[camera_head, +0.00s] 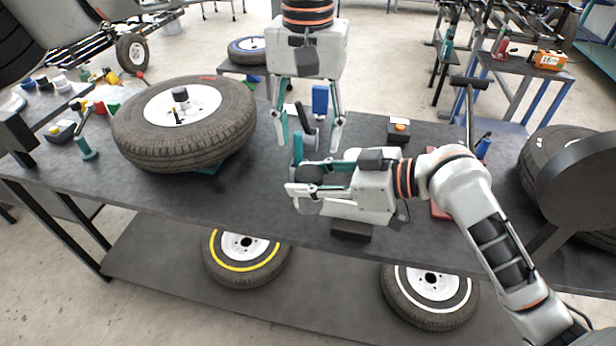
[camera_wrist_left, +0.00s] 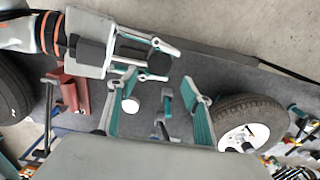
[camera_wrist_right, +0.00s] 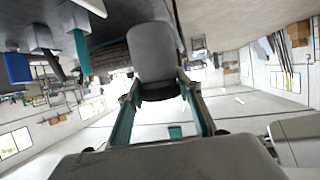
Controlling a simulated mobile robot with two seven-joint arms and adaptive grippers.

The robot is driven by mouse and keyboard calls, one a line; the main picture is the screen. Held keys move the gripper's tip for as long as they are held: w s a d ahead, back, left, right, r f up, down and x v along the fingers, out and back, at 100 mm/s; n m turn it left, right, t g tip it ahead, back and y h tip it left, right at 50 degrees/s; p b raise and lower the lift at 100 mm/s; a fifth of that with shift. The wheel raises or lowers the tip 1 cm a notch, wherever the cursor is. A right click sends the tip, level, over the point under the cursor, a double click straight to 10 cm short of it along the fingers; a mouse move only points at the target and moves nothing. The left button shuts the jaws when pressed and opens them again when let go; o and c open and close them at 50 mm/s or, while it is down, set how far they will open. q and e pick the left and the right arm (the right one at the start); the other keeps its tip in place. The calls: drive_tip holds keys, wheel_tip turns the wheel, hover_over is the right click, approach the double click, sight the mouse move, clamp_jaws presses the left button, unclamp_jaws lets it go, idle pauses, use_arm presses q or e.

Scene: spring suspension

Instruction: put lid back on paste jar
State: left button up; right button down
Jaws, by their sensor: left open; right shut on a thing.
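The paste jar (camera_wrist_right: 152,50) is a grey cylinder with a dark round top (camera_head: 309,174). My right gripper (camera_head: 300,178) is shut around it, with a finger on either side. The jar appears upright, near the table's front edge; the right wrist view shows it inverted. In the left wrist view its dark top (camera_wrist_left: 159,64) shows between the right fingers. A white disc (camera_wrist_left: 130,106), probably the lid, lies on the table beside the right gripper. My left gripper (camera_head: 307,143) is open and empty, pointing down above the table behind the jar.
A tire (camera_head: 150,143) lies on the table at left, with small bottles and tools beyond it. A blue block (camera_head: 320,99) and teal-handled tools stand near the left fingers. A box with an orange button (camera_head: 399,130) stands behind the right gripper. Another tire (camera_head: 540,150) is at right.

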sight(309, 173)
use_arm(q)
drive_tip(key=shift+f, duration=4)
drive_tip(key=c, duration=1.2)
drive_tip(key=shift+o, duration=0.2)
drive_tip(key=shift+m, duration=1.7)
drive_tip(key=o, duration=1.2)
